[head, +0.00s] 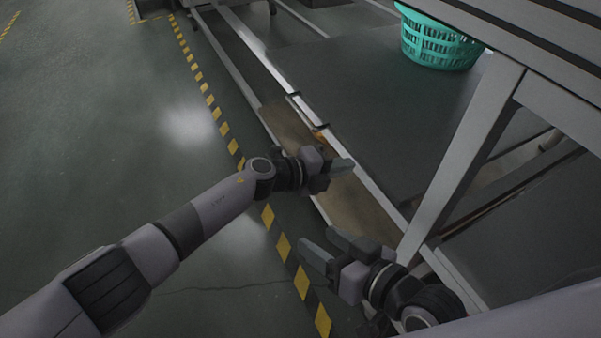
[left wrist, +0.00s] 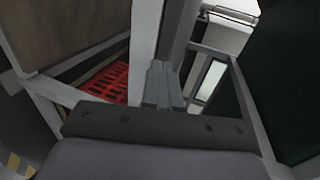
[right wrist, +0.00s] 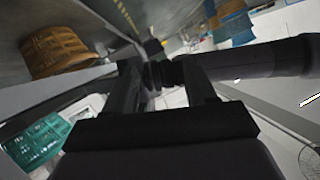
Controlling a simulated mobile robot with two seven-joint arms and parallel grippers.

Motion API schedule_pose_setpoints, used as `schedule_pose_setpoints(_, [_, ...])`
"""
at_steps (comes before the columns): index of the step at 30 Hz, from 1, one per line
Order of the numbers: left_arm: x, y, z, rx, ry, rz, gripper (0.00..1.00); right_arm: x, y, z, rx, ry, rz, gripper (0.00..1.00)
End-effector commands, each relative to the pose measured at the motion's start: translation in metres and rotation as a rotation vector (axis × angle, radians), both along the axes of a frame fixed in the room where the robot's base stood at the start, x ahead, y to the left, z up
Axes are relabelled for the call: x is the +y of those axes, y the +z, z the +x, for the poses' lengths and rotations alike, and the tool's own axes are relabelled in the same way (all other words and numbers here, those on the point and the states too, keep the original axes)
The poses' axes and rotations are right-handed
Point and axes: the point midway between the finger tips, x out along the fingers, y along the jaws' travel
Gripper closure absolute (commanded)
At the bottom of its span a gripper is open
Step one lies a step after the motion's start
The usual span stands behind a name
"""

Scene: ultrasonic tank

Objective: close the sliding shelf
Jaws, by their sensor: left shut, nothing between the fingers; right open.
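The shelf appears in the head view as a wide dark grey surface (head: 365,105) edged by a pale metal rail (head: 345,155). A brown strip (head: 365,205) shows between that rail and an outer rail beside the floor. I cannot tell for sure which part slides. My left gripper (head: 343,167) is shut and empty, over the rail and brown strip; whether it touches them is unclear. Its closed fingers show in the left wrist view (left wrist: 162,84) in front of a pale upright post (left wrist: 146,45). My right gripper (head: 325,243) is open and empty, lower in the picture, near the table leg.
A teal basket (head: 437,45) stands on the grey surface. A slanted pale table leg (head: 465,150) rises right of my grippers. A red crate (left wrist: 108,82) shows in the left wrist view, an orange basket (right wrist: 58,50) in the right. Open floor with yellow-black tape (head: 225,130) lies left.

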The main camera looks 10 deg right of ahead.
Motion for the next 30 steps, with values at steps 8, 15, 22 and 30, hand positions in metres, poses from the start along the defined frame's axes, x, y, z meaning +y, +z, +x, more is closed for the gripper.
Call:
schedule_pose_setpoints(8, [0.041,0.015,-0.007,0.002,0.000,0.003,1.00,-0.024,0.003,-0.011,0.017,-0.044,-0.146,0.45])
schedule_pose_setpoints(15, [0.078,0.024,-0.018,0.003,-0.001,0.004,1.00,-0.042,0.009,-0.018,0.010,-0.070,-0.265,0.45])
schedule_pose_setpoints(22, [0.098,0.028,-0.024,0.002,-0.001,0.003,1.00,-0.050,0.008,-0.020,0.014,-0.080,-0.302,0.45])
schedule_pose_setpoints(30, [0.102,0.028,-0.025,0.002,-0.002,0.002,1.00,-0.051,0.007,-0.021,0.015,-0.082,-0.309,0.45])
